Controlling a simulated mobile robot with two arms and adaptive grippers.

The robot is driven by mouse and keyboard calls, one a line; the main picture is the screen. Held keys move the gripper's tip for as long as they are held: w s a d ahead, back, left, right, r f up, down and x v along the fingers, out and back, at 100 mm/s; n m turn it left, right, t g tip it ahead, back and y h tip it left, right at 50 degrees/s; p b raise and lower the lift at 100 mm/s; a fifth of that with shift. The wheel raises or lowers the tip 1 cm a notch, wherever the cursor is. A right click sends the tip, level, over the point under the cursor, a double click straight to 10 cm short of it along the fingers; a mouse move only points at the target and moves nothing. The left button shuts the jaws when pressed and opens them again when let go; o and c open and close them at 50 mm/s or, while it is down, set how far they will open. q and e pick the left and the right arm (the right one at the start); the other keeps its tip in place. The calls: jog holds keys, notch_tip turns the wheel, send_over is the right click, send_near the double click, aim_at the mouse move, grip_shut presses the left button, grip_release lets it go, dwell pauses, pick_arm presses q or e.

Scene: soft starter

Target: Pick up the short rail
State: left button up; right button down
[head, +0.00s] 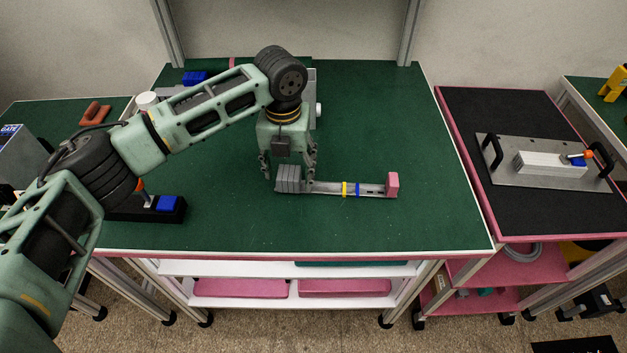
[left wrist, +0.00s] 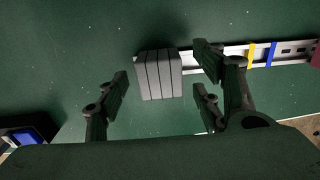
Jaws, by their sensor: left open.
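A silver slotted rail (head: 325,187) lies flat on the green worktable (head: 390,130), with a yellow band, a blue band and a pink block (head: 392,184) at its right end. A grey ribbed block (head: 288,179) sits at its left end. My left gripper (head: 288,171) points down over this block, open and empty. In the left wrist view the grey block (left wrist: 160,74) lies between the spread fingers; the rail (left wrist: 290,51) runs off to the right behind the right finger. Whether the fingers reach down beside the block is unclear. My right gripper is not in view.
A black holder with a blue part (head: 166,203) stands at the table's front left. Behind my arm are a blue block (head: 194,78) and partly hidden items. At right, a black-topped cart (head: 510,110) bears a handled metal plate (head: 505,177). The table's right side is clear.

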pick_arm(q)
jog(key=shift+f, duration=0.55)
jog(key=c, duration=1.4)
jog(key=shift+r, duration=0.1)
jog(key=shift+c, duration=0.2)
jog(key=shift+r, duration=0.5)
notch_tip(320, 180, up, 3)
jog(key=shift+w+f+b, duration=0.1)
jog(key=shift+f+b, duration=0.1)
jog(key=shift+b, duration=0.25)
jog(key=s+d+r+b, duration=0.1)
jog(key=s+d+r, duration=0.4)
jog(key=d, duration=0.5)
notch_tip(320, 180, up, 2)
jog(key=shift+d+r, duration=0.15)
jog(key=shift+d, duration=0.15)
